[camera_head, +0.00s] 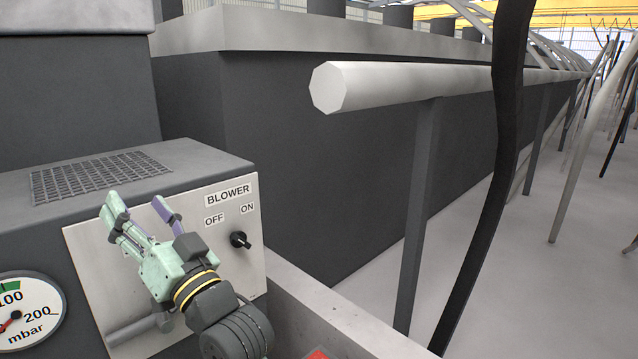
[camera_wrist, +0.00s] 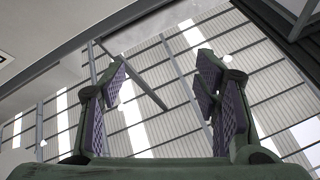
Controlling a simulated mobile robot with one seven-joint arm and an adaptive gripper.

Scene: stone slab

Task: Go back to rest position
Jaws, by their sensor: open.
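My gripper (camera_head: 138,212) is in front of the blower control panel (camera_head: 257,275) in the head view. Its fingers are apart and nothing is between them. The blower knob (camera_head: 240,239) is black, to the right of my gripper and apart from it, below the OFF and ON labels (camera_head: 228,207). In the wrist view the two purple-padded fingers of my gripper (camera_wrist: 160,95) stand wide apart, with the roof and its bright panels behind them.
A round pressure gauge (camera_head: 28,312) is at the lower left. A mesh grille (camera_head: 100,178) lies on top of the grey box. A thick white rail (camera_head: 400,84) on grey posts and a dark hanging cable (camera_head: 490,200) stand to the right. Open floor (camera_head: 540,280) lies beyond.

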